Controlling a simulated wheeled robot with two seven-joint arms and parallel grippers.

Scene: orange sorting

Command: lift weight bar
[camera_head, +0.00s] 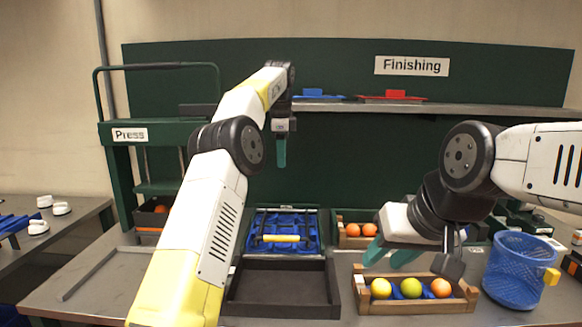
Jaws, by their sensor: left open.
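A short yellow bar (281,238) lies level across the blue tray (262,222) behind the black bin; it looks like the weight bar, though I cannot tell for certain. My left gripper (281,155) hangs pointing down above and behind the bar, well clear of it. Its teal fingers overlap in this view, and it is open and empty. My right gripper (391,256) is apart from the bar, to its right, above the wooden fruit crate. Its two teal fingers are spread with nothing between them.
An empty black bin (278,308) stands in front of the blue tray. A wooden crate (420,305) holds oranges, yellow and green fruit; another crate (341,240) stands behind. A blue mesh basket (517,268) is at right. A shelf (440,106) spans the back. The table's left part is mostly clear.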

